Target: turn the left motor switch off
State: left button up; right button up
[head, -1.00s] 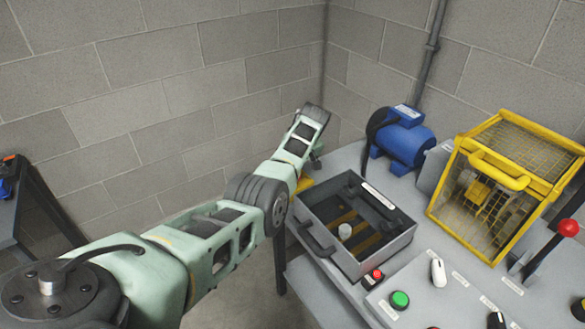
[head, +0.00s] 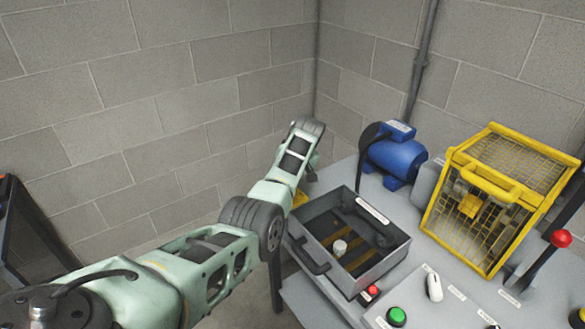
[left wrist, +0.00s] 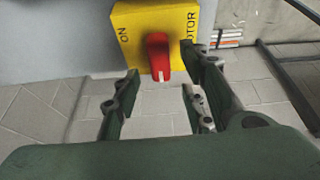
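The motor switch is a yellow box (left wrist: 130,32) with a red knob (left wrist: 158,55) in the left wrist view. The words "ON" and part of "MOTOR" show on it. The knob's white mark is at its lower end in the picture. My left gripper (left wrist: 160,72) is open, its fingers on either side of the knob's lower end; I cannot tell whether they touch it. In the head view a small yellow part (head: 300,198) shows beside the table behind my left arm, where the gripper is mostly hidden. My right gripper is not in view.
A grey open box (head: 312,268) stands on the table beside my left arm. Behind it are a blue motor (head: 396,160) and a yellow mesh guard (head: 447,215). A red-knobbed lever (head: 560,238) is at the right. A block wall (head: 180,110) closes the back.

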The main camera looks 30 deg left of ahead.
pick_arm(q)
jog(key=v, duration=1)
jog(key=shift+d+f, duration=0.1)
